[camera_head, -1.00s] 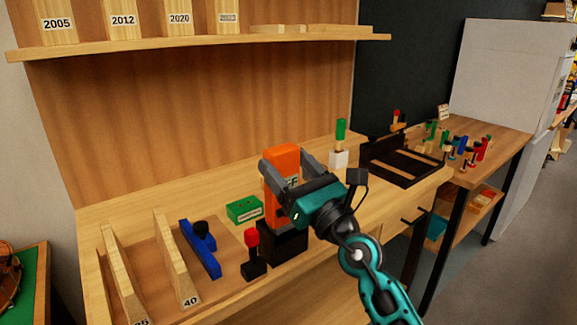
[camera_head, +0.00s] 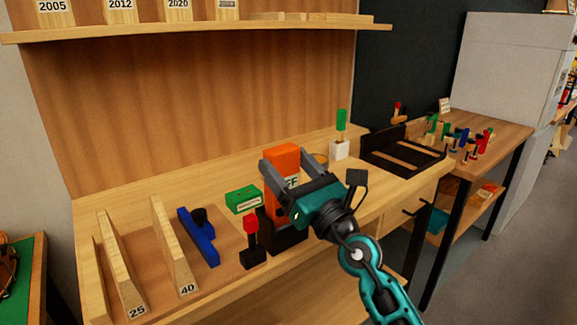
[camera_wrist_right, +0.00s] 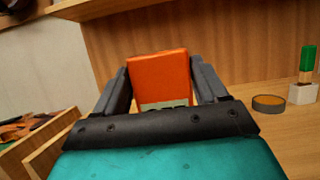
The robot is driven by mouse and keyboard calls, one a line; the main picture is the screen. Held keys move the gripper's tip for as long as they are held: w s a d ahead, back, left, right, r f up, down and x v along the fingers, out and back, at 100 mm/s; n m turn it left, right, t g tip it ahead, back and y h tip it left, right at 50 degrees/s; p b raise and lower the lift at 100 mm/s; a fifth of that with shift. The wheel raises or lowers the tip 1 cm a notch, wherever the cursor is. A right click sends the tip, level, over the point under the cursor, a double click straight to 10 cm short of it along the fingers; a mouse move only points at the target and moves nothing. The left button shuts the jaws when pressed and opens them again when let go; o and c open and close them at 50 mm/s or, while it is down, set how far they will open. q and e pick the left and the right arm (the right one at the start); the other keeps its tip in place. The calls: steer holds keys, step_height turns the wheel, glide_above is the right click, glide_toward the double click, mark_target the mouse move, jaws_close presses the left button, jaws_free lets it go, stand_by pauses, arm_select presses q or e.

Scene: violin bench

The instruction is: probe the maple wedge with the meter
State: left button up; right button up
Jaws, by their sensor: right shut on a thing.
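The orange meter (camera_head: 282,160), with a pale display, stands upright in or just above a black holder (camera_head: 290,238). My right gripper (camera_head: 290,166) is shut on the meter, one finger on each side. In the right wrist view the meter (camera_wrist_right: 160,75) sits between both fingers. Two light wooden wedges stand at the left of the bench, one labelled 25 (camera_head: 121,270) and one labelled 40 (camera_head: 173,250). More wedges marked 2005 (camera_head: 55,17), 2012 and 2020 stand on the upper shelf. I cannot tell which is the maple one. My left gripper is not in view.
A green box (camera_head: 243,200), a blue tool (camera_head: 197,238) and a red-topped black piece (camera_head: 251,240) stand close left of the meter. A green-handled item in a white block (camera_head: 340,140) and a dark tray (camera_head: 402,155) are to the right.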

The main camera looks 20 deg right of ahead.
steer(key=shift+f+b, duration=0.4)
steer(key=shift+f, duration=0.15)
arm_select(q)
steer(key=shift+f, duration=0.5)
arm_select(e)
steer(key=o, duration=1.3)
steer(key=shift+c, duration=0.2)
steer(key=shift+s+d+f, duration=0.25)
steer(key=shift+s+f, duration=0.3)
steer(key=shift+s, duration=0.1)
arm_select(q)
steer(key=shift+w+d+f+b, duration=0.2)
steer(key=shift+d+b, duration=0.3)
steer(key=shift+b, duration=0.4)
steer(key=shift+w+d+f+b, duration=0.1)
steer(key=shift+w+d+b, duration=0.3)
steer(key=shift+b, duration=0.5)
arm_select(e)
steer(key=v, duration=1.1)
steer(key=shift+s+r, duration=0.2)
